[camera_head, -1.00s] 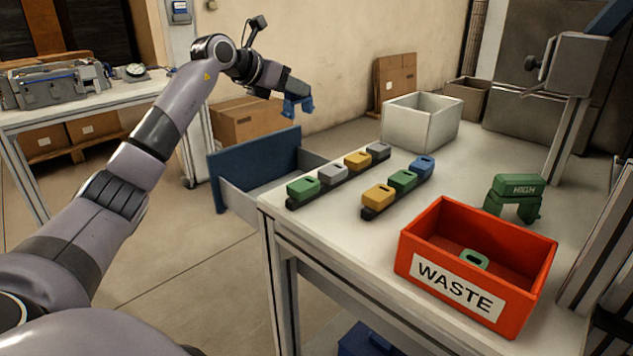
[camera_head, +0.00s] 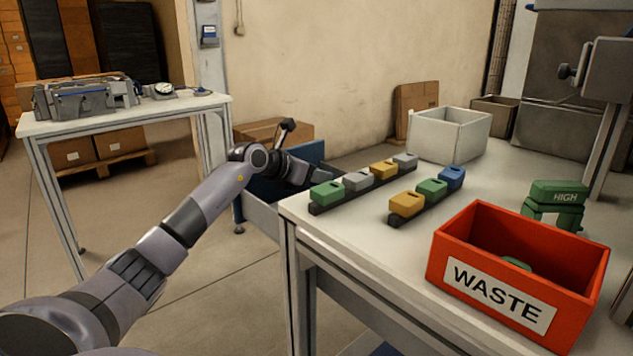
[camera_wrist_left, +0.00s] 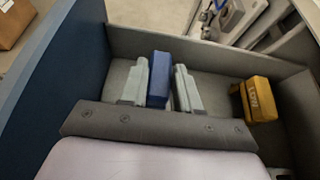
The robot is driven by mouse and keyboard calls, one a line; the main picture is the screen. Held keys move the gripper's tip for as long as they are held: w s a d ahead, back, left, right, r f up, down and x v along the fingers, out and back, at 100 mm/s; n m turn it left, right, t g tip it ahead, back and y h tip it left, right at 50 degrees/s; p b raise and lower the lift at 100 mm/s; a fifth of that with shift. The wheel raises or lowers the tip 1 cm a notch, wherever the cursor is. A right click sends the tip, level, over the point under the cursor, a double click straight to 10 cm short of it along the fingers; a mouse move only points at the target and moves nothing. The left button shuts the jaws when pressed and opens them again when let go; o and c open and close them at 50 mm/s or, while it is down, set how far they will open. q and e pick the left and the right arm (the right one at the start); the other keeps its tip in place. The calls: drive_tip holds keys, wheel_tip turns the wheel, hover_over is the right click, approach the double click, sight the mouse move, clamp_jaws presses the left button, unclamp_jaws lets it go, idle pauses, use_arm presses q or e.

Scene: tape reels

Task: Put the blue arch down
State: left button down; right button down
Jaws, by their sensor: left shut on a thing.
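The blue arch (camera_wrist_left: 160,78) sits between the two grey fingers of my left gripper (camera_wrist_left: 161,90) in the left wrist view. The gripper is shut on it, inside the open drawer (camera_wrist_left: 217,50). I cannot tell whether the arch touches the drawer floor. In the head view the left gripper (camera_head: 302,174) reaches down into the drawer (camera_head: 262,217), and the arch is hidden there. A yellow block (camera_wrist_left: 258,100) with lettering lies in the drawer to the right of the arch, apart from it. My right gripper is not in view.
The drawer's blue front (camera_wrist_left: 60,90) stands close on the left in the wrist view. On the table are two racks of coloured blocks (camera_head: 362,180), a red WASTE bin (camera_head: 497,292), a green HIGH arch (camera_head: 556,196) and a white bin (camera_head: 447,134).

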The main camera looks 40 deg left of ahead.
use_arm(q)
drive_tip(key=shift+f, duration=0.45)
drive_tip(key=shift+r, duration=0.1)
drive_tip(key=shift+f, duration=0.2)
drive_tip(key=c, duration=0.8)
unclamp_jaws()
drive_tip(key=shift+r, duration=0.15)
